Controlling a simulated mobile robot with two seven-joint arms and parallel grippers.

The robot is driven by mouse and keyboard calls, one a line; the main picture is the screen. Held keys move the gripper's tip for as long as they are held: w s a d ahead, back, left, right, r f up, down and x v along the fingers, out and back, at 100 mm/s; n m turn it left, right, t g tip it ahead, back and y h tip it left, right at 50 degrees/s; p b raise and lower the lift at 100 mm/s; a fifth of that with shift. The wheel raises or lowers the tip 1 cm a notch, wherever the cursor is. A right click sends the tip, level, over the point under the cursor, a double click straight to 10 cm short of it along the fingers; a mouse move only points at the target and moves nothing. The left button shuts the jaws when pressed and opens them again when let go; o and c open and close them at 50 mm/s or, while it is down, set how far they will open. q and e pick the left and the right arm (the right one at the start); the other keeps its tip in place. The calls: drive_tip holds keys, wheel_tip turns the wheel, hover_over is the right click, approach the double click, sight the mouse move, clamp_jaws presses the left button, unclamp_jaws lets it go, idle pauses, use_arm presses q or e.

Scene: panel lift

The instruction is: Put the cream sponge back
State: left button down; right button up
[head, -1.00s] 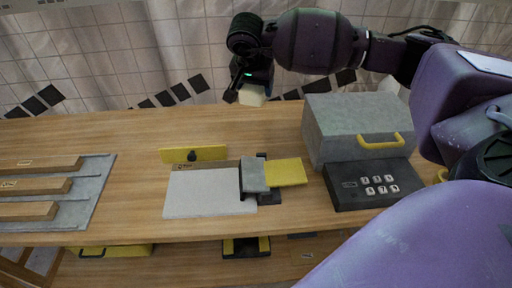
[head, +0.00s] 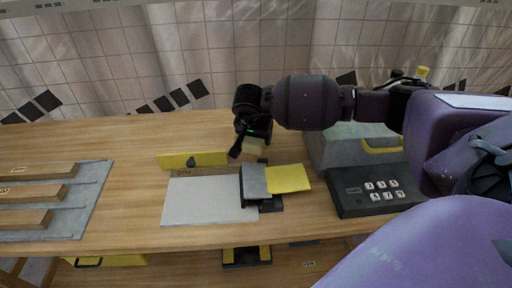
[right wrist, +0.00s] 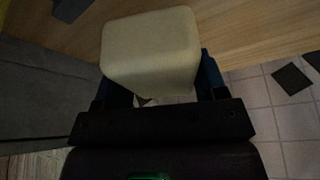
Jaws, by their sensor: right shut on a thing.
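The cream sponge (right wrist: 150,48) is a pale block with rounded edges, held between the fingers of my right gripper (right wrist: 160,85) in the right wrist view. My left gripper is not in view.
A grey box with a yellow handle (head: 382,146) and a black keypad (head: 376,199) stand right of the gripper.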

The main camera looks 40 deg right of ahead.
wheel_tip(320, 180, down, 5)
drive_tip(key=shift+r+b, duration=0.15)
drive_tip(key=shift+b, duration=0.15)
drive_tip(key=shift+r, duration=0.1)
drive_tip(key=o, duration=0.9)
